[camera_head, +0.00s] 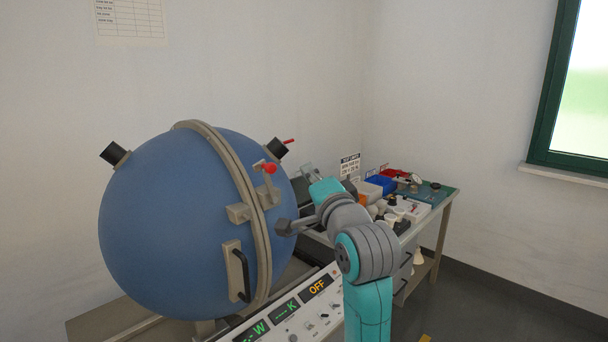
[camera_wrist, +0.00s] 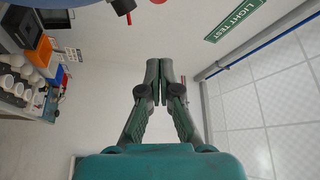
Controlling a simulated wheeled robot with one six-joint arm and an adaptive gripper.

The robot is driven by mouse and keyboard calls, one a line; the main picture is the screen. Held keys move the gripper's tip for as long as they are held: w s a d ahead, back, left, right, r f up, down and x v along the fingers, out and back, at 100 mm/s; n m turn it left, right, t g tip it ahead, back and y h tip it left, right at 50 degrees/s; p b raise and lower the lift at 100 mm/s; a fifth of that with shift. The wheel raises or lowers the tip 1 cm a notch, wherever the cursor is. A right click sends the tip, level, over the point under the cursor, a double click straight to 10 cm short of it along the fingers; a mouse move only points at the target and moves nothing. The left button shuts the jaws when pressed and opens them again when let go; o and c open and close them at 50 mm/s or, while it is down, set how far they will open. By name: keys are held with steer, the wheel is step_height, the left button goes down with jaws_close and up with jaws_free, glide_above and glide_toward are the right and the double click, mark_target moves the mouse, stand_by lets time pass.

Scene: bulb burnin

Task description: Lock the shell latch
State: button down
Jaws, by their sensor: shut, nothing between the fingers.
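The large blue sphere (camera_head: 165,220) stands at the left with a beige band around its seam. The latch (camera_head: 265,188) is on the band, a beige lever standing roughly upright with a red knob (camera_head: 269,168) at its top. A beige bracket (camera_head: 238,213) sits just below it. I cannot tell whether the latch is engaged. My gripper (camera_wrist: 159,63) is shut and empty in the wrist view, its fingertips together in front of the white wall. A sliver of the blue sphere (camera_wrist: 50,3) shows at the top left there. My arm stands right of the sphere, apart from the latch.
A black handle (camera_head: 240,272) is on the shell below the latch. A control panel (camera_head: 290,308) reading OFF lies in front. The workbench (camera_head: 440,190) at the right holds bulbs, a blue bin (camera_head: 380,185) and an orange box (camera_head: 368,192). Floor at the right is clear.

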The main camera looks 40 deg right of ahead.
steer(key=w, duration=0.7)
steer(key=shift+w+a, duration=0.25)
steer(key=shift+w, duration=0.1)
steer(key=shift+a, duration=0.1)
